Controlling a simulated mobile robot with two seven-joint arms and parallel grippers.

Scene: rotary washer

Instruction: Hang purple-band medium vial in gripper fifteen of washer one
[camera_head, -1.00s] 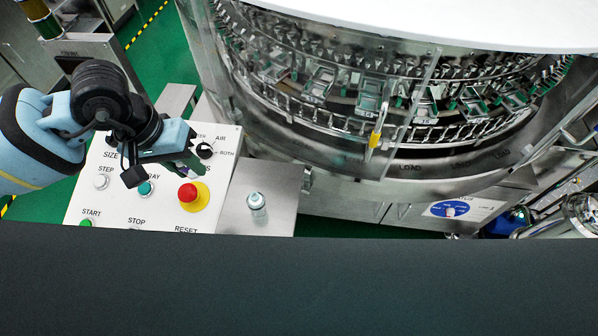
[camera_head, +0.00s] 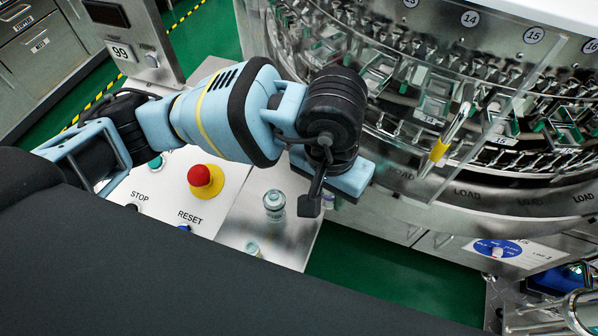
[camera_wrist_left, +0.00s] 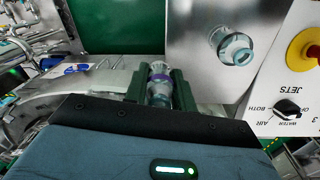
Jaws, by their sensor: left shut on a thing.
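My left gripper (camera_head: 330,200) is past the right edge of the steel shelf, in front of the washer. In the left wrist view its green fingers (camera_wrist_left: 158,88) are shut on a small clear vial with a purple band (camera_wrist_left: 159,77). In the head view that vial is mostly hidden by the gripper. The washer (camera_head: 450,110) carries a ring of metal grippers behind a clear guard. The number fifteen shows on the upper rim label (camera_head: 534,35) and on a lower tag (camera_head: 502,140). My right gripper is out of view.
A clear vial (camera_head: 274,203) stands on the steel shelf (camera_head: 240,215), with another glass piece (camera_head: 253,248) near its front edge. The control panel with a red button (camera_head: 205,180) is to the left.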

